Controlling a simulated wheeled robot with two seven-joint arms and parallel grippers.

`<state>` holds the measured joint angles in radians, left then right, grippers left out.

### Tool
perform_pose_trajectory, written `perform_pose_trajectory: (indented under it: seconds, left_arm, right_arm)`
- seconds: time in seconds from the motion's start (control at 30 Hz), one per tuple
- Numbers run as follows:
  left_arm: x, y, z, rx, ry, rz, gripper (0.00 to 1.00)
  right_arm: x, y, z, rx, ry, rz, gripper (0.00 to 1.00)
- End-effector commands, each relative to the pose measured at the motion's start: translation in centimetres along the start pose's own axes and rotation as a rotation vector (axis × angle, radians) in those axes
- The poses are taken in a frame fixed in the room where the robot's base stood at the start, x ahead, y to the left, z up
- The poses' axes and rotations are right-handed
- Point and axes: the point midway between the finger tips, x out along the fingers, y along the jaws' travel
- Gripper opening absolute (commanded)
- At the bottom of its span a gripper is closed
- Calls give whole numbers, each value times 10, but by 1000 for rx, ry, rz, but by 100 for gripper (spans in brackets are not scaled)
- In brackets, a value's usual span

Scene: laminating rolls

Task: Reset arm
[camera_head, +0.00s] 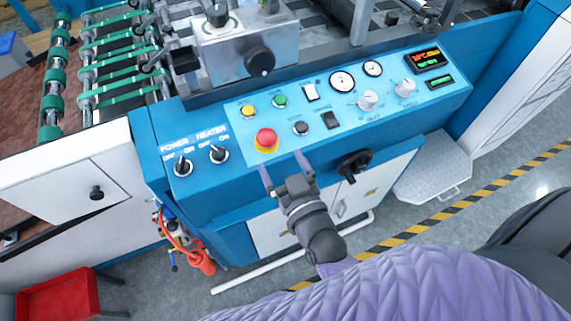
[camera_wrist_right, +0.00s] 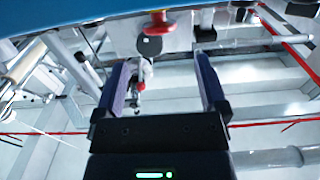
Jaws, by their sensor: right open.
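My right gripper (camera_head: 283,172) is in front of the blue control panel (camera_head: 225,119) of the laminating machine, just below the red emergency button (camera_head: 266,138). Its two fingers are apart with nothing between them. In the right wrist view the open fingers (camera_wrist_right: 162,75) point toward the machine, and a red knob (camera_wrist_right: 155,20) shows beyond them near the blue edge. I cannot tell whether the fingers touch the panel. My left gripper is not seen in either view.
The panel carries power (camera_head: 183,166) and heater switches (camera_head: 218,153), gauges (camera_head: 342,82) and a black rotary handle (camera_head: 353,166) below. Green rollers (camera_head: 55,85) stand at left, a red bin (camera_head: 60,298) at lower left. A metal step (camera_head: 432,165) juts out at right. Striped floor tape (camera_head: 480,195) crosses open floor.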

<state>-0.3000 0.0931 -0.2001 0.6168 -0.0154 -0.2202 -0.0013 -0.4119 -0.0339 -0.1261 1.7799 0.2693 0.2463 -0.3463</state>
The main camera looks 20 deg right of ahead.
Motion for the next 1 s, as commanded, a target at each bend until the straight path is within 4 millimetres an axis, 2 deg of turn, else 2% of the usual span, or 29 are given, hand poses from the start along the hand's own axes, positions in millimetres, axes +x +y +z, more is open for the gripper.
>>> perform_pose_trajectory:
  seconds: [0.07,0.17,0.63,0.77,1.0]
  left_arm:
    - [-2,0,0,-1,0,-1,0]
    - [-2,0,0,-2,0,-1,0]
    - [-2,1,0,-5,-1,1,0]
    - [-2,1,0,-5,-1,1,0]
    - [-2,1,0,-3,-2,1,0]
  right_arm:
    - [-12,0,0,0,-2,0,92]
    - [-19,0,0,0,0,0,92]
    - [-19,-2,2,-1,-30,-18,92]
    - [-23,-12,15,-12,-268,-127,92]
    - [-68,-7,35,-62,-777,-203,92]
